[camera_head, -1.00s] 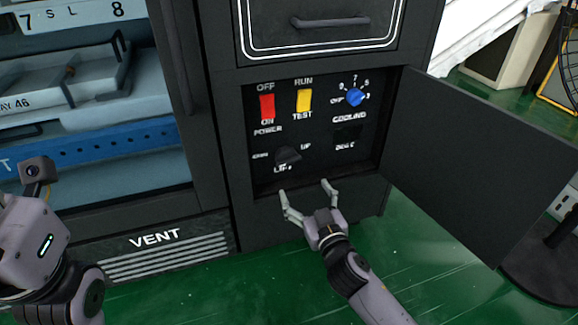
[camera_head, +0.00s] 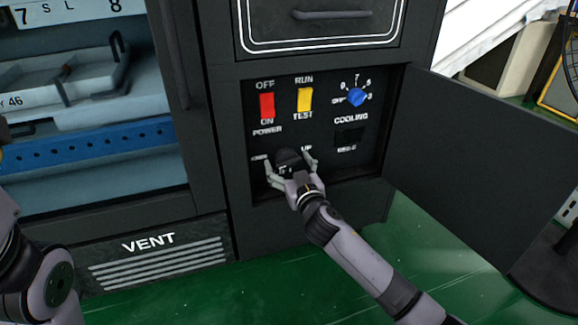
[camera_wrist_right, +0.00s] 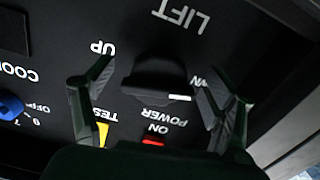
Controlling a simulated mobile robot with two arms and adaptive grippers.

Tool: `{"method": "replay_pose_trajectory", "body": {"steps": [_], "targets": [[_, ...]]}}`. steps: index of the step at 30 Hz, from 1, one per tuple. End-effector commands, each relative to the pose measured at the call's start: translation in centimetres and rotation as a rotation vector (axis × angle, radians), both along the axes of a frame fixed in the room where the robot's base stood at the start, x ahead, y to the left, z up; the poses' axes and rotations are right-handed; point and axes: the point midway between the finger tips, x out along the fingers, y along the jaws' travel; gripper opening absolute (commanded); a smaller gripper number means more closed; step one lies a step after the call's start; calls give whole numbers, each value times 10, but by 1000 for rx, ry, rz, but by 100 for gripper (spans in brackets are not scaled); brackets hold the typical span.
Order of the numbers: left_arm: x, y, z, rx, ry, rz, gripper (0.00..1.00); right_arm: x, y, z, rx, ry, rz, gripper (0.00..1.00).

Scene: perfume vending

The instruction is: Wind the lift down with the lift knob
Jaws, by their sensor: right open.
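The black lift knob (camera_head: 287,157) sits low on the control panel (camera_head: 325,130), above the LIFT label and between the DOWN and UP labels. My right gripper (camera_head: 290,166) is at the knob, its open fingers to either side of it. In the right wrist view the knob (camera_wrist_right: 158,80) lies between the two spread fingers (camera_wrist_right: 150,95), with a gap on each side; its white pointer mark is toward the DOWN side. My left arm (camera_head: 40,265) shows at the left edge; its fingers are out of the picture.
The red power switch (camera_head: 267,106), yellow run/test switch (camera_head: 304,99) and blue cooling dial (camera_head: 357,96) are above the knob. The panel's open door (camera_head: 475,165) stands to the right. The vent (camera_head: 160,262) is at lower left; green floor (camera_head: 270,285) lies in front.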

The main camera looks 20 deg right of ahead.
Motion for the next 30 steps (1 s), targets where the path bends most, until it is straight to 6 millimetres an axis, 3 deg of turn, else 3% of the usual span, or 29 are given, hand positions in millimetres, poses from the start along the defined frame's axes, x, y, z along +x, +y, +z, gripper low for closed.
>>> {"method": "replay_pose_trajectory", "body": {"steps": [4, 25, 30], "targets": [[0, 0, 0, 0, 0, 0, 40, 0, 0, 0, 0, 0, 0, 78], [0, 0, 0, 0, -1, -1, 40, 0, 0, 0, 1, 0, 0, 31], [-1, 0, 1, 0, -2, -1, 40, -1, 0, 0, -4, 0, 0, 30]]}}
